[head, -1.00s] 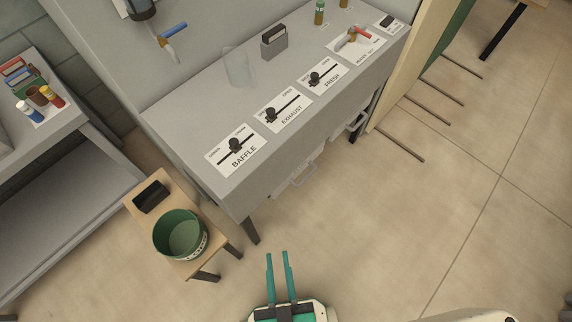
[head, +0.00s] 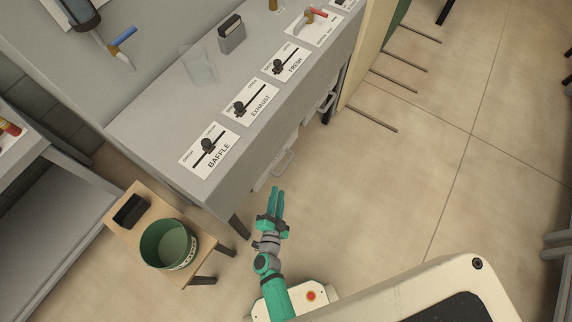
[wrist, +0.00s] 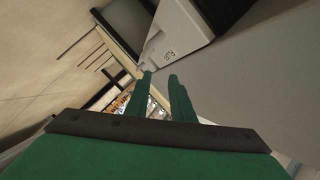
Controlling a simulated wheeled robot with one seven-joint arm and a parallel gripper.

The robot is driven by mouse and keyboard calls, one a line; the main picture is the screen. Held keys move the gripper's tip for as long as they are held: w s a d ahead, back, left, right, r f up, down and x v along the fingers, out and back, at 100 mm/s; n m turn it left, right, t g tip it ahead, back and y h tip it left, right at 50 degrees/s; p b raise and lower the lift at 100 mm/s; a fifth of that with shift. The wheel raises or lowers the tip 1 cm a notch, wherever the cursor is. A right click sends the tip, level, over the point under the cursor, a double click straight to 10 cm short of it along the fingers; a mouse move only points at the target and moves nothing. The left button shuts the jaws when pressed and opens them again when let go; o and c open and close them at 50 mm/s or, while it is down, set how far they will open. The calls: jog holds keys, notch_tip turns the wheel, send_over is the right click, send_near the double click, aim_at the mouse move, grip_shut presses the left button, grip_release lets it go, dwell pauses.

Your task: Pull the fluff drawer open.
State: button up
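Two pale drawers with bar handles show under the front edge of the grey counter (head: 150,125). The nearer drawer's handle (head: 285,163) is below the BAFFLE and EXHAUST plates; the farther handle (head: 326,101) is below the FRESH plate. I cannot read which is the fluff drawer in the head view. My gripper (head: 277,189), with teal fingers, is in front of and below the nearer handle, apart from it. In the wrist view its two fingers (wrist: 160,76) are parted and empty. A pale front with small dark print (wrist: 170,53) shows beyond them, too small to read.
A small wooden stool (head: 118,220) at the left holds a green tub (head: 168,244) and a black block (head: 130,210). A counter leg (head: 238,228) stands left of my gripper. Rods (head: 372,118) stick out beyond the counter's far end.

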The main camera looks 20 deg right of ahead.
aim_at(286, 164)
jog(key=w+d+f+m, duration=0.1)
jog(key=w+d+f, duration=0.1)
jog(key=w, duration=0.2)
jog(key=w+d+f+g, duration=0.1)
jog(key=w+d+f, duration=0.1)
jog(key=w, duration=0.3)
jog(key=w+d+f+m+h, duration=0.1)
jog(key=w+d+f, duration=0.1)
jog(key=w+d, duration=0.2)
jog(key=shift+w+d+f+m+g, duration=0.2)
jog(key=shift+w+m+g, duration=0.1)
jog(key=shift+w, duration=0.1)
grip_shut()
